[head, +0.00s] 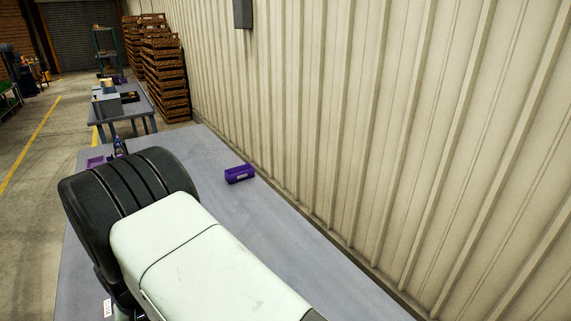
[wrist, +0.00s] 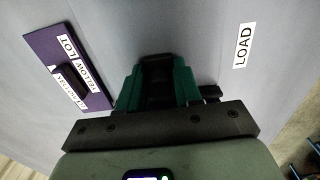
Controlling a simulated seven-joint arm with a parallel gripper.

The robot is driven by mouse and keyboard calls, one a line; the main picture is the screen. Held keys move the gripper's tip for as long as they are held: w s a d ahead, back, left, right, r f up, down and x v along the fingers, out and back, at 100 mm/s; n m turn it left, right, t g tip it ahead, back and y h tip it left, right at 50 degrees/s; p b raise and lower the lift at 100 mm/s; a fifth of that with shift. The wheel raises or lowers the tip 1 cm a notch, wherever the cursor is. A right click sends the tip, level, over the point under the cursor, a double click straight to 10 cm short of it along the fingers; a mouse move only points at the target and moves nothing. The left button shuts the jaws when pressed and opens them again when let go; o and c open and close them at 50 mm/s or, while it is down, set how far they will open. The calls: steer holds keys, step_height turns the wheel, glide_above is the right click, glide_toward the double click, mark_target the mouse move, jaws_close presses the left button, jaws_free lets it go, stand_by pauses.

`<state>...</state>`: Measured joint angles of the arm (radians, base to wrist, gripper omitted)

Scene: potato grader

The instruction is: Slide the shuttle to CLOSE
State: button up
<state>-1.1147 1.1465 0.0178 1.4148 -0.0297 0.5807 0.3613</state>
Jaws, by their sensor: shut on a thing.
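A white label reading LOAD (wrist: 242,45) lies on the surface to the right. In the head view my own arm covers the gripper and the shuttle.
A dark purple plate (wrist: 50,48) with a black raised part and a YELLOW LOT label lies left of the gripper. In the head view a purple bin (head: 239,174) stands on the bench (head: 262,226) near the ribbed wall (head: 330,110). The bench around the bin is clear.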

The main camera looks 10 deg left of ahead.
steer(key=shift+w+a, duration=0.1)
stand_by(0.3)
steer(key=shift+w+a, duration=2.45)
steer(key=o, duration=0.5)
steer(key=shift+o, duration=0.2)
steer(key=shift+r, duration=0.1)
